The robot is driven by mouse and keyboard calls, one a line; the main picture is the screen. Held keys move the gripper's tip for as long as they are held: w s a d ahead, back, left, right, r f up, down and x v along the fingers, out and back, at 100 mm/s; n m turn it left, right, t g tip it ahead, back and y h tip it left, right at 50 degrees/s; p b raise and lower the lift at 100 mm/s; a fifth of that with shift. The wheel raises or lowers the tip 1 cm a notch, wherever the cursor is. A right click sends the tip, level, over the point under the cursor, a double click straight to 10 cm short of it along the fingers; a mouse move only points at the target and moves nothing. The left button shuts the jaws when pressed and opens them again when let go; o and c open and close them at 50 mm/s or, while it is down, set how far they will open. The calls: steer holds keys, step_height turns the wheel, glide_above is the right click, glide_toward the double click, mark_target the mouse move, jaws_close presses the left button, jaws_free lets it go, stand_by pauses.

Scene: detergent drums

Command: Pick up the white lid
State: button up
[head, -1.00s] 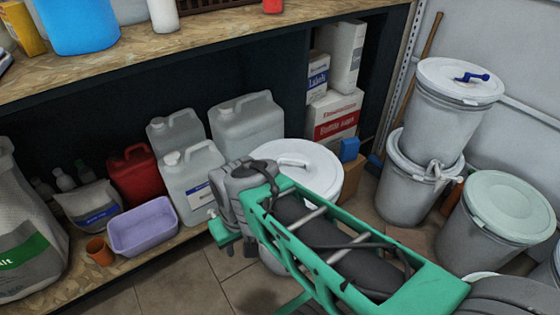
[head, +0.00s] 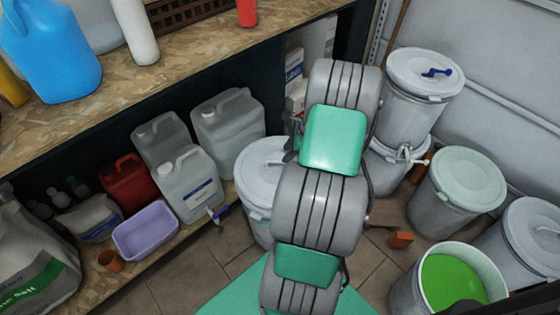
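Several drums with pale lids stand on the floor, and I cannot tell which lid is the task's white lid. A white lid (head: 425,71) with a blue handle on top sits on the upper drum of a stack at the upper right. Another white lid (head: 262,172) sits on a drum beside the shelf, partly hidden behind my arm. A pale greenish lid (head: 468,177) covers a drum at the right, and a greyish lid (head: 538,228) covers one at the right edge. My arm rises through the middle of the head view. My gripper is not visible.
An open drum (head: 402,289) holding green contents stands at the lower right. The low shelf at left holds grey jerrycans (head: 228,122), a red can (head: 128,185) and a purple tub (head: 146,231). An orange block (head: 401,239) lies on the tiled floor.

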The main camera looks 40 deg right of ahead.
mark_target(280, 169)
steer(key=b+x, duration=0.1)
steer(key=x, duration=0.5)
steer(key=shift+w+f, duration=0.1)
steer(key=shift+f, duration=0.2)
steer(key=shift+c, duration=0.5)
jaws_close()
stand_by(0.5)
